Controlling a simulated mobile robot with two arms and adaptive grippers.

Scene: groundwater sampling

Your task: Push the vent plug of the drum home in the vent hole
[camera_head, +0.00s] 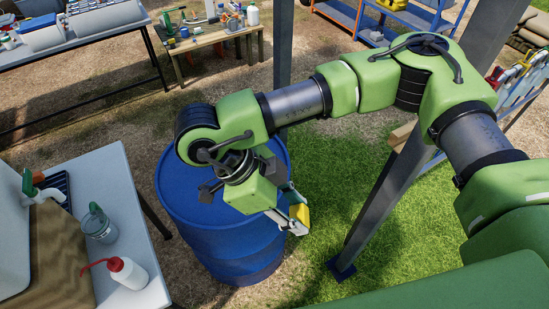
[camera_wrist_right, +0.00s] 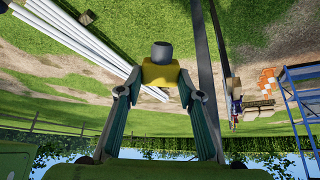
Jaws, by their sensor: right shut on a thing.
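The blue drum (camera_head: 222,238) stands upright on the ground in the middle of the head view. My right arm reaches across its top and hides much of the lid. My right gripper (camera_head: 297,214) is just past the drum's right side in the picture. It is shut on a yellow piece (camera_head: 301,215), which looks like the vent plug. In the right wrist view the piece (camera_wrist_right: 161,75) sits between both fingertips, with a dark grey round end (camera_wrist_right: 162,50) pointing away from the gripper. I cannot make out the vent hole. My left gripper is not in view.
Grass lies between the drum and the post.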

